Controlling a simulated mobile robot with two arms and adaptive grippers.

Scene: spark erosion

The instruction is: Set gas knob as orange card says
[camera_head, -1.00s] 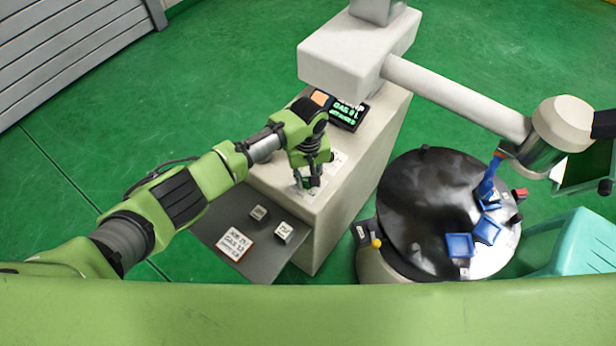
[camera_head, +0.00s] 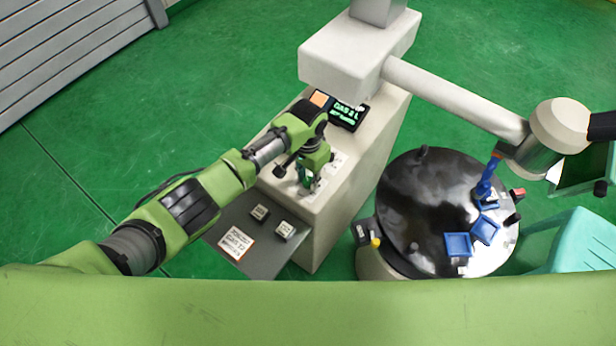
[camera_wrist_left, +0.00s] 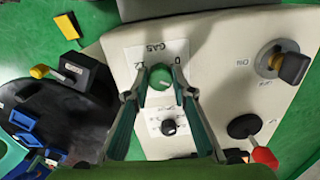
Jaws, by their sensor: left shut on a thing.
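The green gas knob (camera_wrist_left: 159,78) sits on a white plate (camera_wrist_left: 146,52) marked GAS, with 0 and 12 on its scale. My left gripper (camera_head: 306,184) is shut on the knob, one finger on each side in the left wrist view. In the head view the gripper and wrist hide most of the knob. A white card with an orange-red edge (camera_head: 236,243) lies on the grey shelf; its middle line seems to read GAS 12, and the rest is too small to read. The dark display (camera_head: 346,112) shows a green GAS line, seemingly 2 L. My right gripper is not in view.
Another knob (camera_wrist_left: 169,127) sits beside the gas knob. A black knob (camera_wrist_left: 291,68) and a red-tipped lever (camera_wrist_left: 264,157) are on the same pale console. Small blocks (camera_head: 284,230) stand on the shelf. A round black table (camera_head: 410,205) holds blue trays.

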